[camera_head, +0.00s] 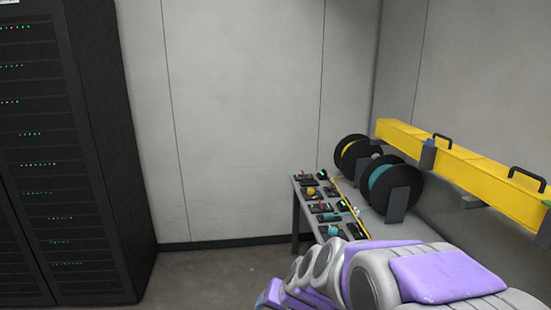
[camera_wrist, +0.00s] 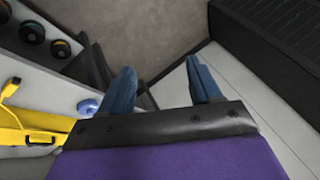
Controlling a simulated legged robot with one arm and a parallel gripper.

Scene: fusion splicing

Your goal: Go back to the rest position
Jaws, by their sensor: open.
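My gripper (camera_wrist: 163,86) shows in the wrist view, with two blue fingers spread apart and nothing between them. It hangs over bare floor, clear of the bench and the rack. In the head view my grey and purple arm fills the lower right, and the gripper itself cannot be made out there.
A bench (camera_head: 298,207) holds splicing devices (camera_head: 325,205) and two cable spools, one yellow (camera_head: 350,153) and one teal (camera_head: 378,186). A yellow cable duct (camera_head: 460,165) runs along the right wall. A black server rack (camera_head: 105,150) stands at left. The floor (camera_head: 215,275) between is clear.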

